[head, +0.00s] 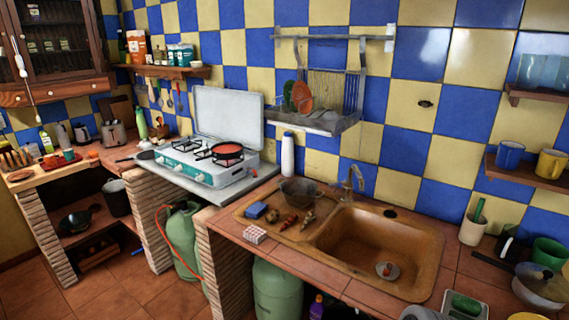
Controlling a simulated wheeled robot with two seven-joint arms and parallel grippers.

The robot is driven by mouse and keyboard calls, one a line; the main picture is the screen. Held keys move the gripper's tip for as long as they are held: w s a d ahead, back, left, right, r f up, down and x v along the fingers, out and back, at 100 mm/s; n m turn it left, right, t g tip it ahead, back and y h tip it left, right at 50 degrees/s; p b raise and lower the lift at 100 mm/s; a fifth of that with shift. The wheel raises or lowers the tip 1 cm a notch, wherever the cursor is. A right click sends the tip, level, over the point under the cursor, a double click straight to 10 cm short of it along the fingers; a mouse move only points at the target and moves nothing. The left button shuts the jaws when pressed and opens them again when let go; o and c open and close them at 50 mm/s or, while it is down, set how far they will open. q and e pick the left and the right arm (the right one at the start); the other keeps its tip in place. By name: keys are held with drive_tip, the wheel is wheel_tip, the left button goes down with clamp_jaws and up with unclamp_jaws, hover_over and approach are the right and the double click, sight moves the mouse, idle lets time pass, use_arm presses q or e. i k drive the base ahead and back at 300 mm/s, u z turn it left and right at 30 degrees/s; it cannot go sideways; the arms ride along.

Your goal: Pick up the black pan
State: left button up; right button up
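Several pans could fit the name. A dark, nearly black pan (74,222) lies on the lower shelf under the left counter, with its handle pointing right. A small dark pan (143,156) sits on the counter left of the stove, with its handle to the left. A pan with a red inside (227,150) stands on the stove's burner. Which one is the black pan I cannot tell for certain. Neither of my grippers shows clearly in the head view.
The white gas stove (195,172) has its lid raised. A green gas bottle (183,240) with an orange hose stands below the stove. The floor (110,295) at lower left is clear.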

sight(229, 151)
drive_tip(key=u, duration=0.7)
drive_tip(key=i, duration=0.4)
drive_tip(key=u, duration=1.05)
drive_tip(key=i, duration=1.6)
drive_tip(key=z, duration=1)
drive_tip(key=i, duration=0.85)
drive_tip(key=z, duration=0.95)
